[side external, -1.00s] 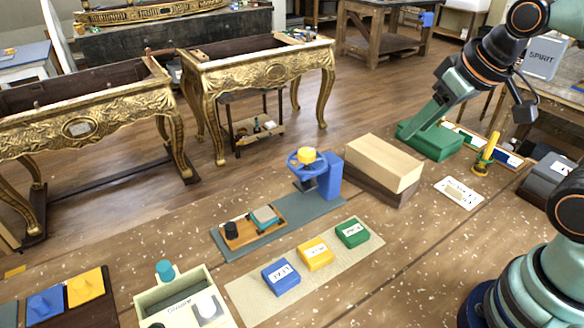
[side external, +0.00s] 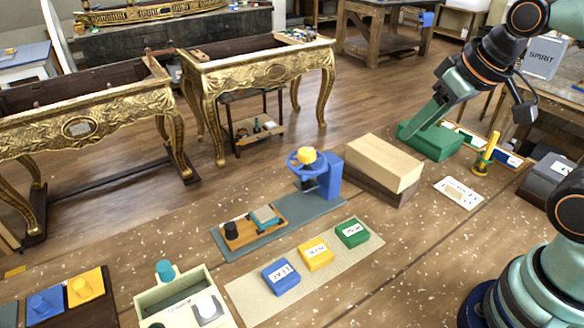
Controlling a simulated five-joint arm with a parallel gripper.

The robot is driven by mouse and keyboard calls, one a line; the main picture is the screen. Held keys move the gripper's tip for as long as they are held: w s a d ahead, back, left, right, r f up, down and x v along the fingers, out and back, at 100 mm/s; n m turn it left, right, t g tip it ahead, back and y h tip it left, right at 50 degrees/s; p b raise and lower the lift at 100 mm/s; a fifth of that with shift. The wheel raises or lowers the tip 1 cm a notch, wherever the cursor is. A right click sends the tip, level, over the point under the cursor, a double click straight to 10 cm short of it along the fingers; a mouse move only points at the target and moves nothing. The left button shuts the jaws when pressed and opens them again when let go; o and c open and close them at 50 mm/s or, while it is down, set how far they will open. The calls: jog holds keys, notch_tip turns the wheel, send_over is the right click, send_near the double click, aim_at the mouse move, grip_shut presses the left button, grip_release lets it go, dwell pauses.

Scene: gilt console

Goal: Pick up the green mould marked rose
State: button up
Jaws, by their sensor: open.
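The green mould (side external: 352,233) lies flat at the right end of a pale mat (side external: 297,275), with a white label on top whose lettering is too small to read. A yellow mould (side external: 316,255) and a blue mould (side external: 281,278) lie in a row to its left on the same mat, each with a white label. My gripper (side external: 424,116) is open, up and to the right of the green mould and well apart from it. Its lower end overlaps a green block (side external: 434,142) in the picture; I cannot tell whether they touch.
A blue stand with a handwheel (side external: 308,162) and a wooden tray (side external: 253,232) stand on a grey-green strip behind the moulds. A wooden block (side external: 382,165) stands between them and my gripper. A cream box (side external: 185,297) is at front left.

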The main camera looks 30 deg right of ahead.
jog(key=o, duration=0.8)
jog(key=n+g, duration=0.6)
jog(key=n, duration=1.1)
send_over(353, 230)
jog(key=f, duration=1.9)
jog(key=shift+w+a+f, duration=0.15)
jog(key=shift+w+a, duration=0.05)
jog(key=shift+w, duration=0.1)
jog(key=f, duration=0.3)
jog(key=shift+s+d+f, duration=0.15)
jog(key=shift+s+f, duration=0.2)
jog(key=shift+f, duration=0.8)
